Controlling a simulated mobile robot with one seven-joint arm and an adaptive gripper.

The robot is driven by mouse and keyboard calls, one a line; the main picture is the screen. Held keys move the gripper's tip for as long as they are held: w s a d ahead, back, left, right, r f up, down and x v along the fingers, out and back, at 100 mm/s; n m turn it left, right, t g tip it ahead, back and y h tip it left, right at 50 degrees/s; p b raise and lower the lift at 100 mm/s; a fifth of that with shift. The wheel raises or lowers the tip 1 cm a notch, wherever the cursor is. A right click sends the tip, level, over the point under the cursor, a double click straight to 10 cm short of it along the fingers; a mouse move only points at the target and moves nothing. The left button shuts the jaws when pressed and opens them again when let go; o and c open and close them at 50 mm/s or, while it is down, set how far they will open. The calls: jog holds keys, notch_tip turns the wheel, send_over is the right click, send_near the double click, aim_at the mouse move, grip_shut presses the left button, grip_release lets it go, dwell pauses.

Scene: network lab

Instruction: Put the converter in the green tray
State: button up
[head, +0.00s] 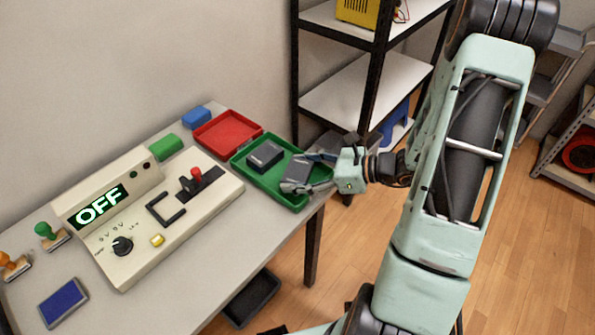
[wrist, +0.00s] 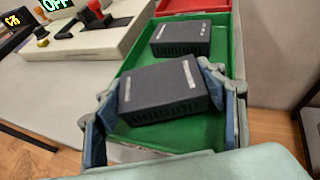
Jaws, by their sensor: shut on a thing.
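A dark grey box-shaped converter (wrist: 163,90) is between the two fingers of my gripper (wrist: 160,100), which is shut on it. In the head view my gripper (head: 308,172) and the held converter (head: 297,171) are over the right part of the green tray (head: 243,153). I cannot tell whether the held converter touches the tray floor. A second, similar dark box (head: 265,155) lies in the tray's left part; it also shows in the wrist view (wrist: 181,37) beyond the held one. The tray stands at the table's right end.
A red tray (head: 228,131) adjoins the green tray on its far side. A beige device (head: 150,215) reading "OFF", with a red-knobbed lever (head: 195,174), stands to the left. Green and blue blocks, stamps and a blue pad are further along the table. A black shelf (head: 375,80) stands behind.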

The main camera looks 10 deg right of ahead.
jog(key=shift+f+b, duration=0.55)
jog(key=shift+f, duration=0.05)
jog(key=o, duration=1.6)
jog(key=shift+c, duration=0.2)
jog(key=shift+d, duration=0.1)
